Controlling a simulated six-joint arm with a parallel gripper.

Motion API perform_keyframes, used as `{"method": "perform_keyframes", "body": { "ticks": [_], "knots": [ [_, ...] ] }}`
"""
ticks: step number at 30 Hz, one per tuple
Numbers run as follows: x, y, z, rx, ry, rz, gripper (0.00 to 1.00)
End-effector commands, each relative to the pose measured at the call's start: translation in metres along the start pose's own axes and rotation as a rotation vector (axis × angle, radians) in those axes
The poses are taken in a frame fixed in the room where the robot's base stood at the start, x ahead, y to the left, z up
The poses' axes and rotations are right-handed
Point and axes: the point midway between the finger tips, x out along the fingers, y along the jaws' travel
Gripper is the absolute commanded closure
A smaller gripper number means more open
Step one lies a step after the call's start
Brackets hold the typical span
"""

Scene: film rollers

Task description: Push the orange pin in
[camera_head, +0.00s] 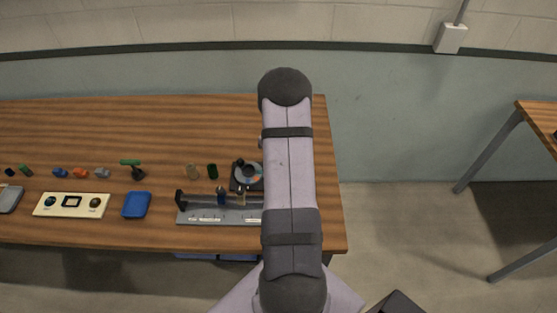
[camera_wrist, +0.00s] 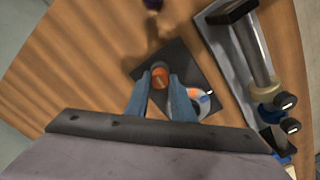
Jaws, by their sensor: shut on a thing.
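The orange pin (camera_wrist: 160,73) shows in the wrist view as a short round post with an orange top, over a dark square plate (camera_wrist: 178,56). My gripper (camera_wrist: 161,87) has its two blue fingers on either side of the pin and is shut on it. How deep the pin sits in the plate cannot be told. A round dial (camera_wrist: 202,101) with white, orange and blue parts lies on the same plate, partly behind the right finger. In the head view the dial (camera_head: 247,174) shows on the plate, while my arm hides the gripper and pin.
A grey rail fixture (camera_head: 218,217) with rollers stands in front of the plate; it also shows at right in the wrist view (camera_wrist: 232,65). A blue tray (camera_head: 136,205), a cream panel (camera_head: 72,205) and several small coloured parts lie left. The table's back is clear.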

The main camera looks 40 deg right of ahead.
Motion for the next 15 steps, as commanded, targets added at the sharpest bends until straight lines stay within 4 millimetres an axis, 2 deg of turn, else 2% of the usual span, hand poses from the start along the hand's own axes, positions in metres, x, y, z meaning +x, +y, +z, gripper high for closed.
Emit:
{"method": "perform_keyframes", "body": {
  "ticks": [1, 3, 12, 13, 15],
  "knots": [
    [0.0088, -0.0002, 0.0002, 0.0, 0.0, -0.001, 1.0],
    [0.0141, -0.0001, 0.0001, 0.0, 0.0, -0.001, 1.0],
    [0.0133, -0.0001, 0.0002, 0.0, 0.0, -0.001, 1.0],
    [0.0133, -0.0001, 0.0002, 0.001, 0.0, -0.001, 0.76],
    [0.0132, -0.0001, 0.0002, 0.0, 0.0, -0.001, 0.59]
  ]
}}
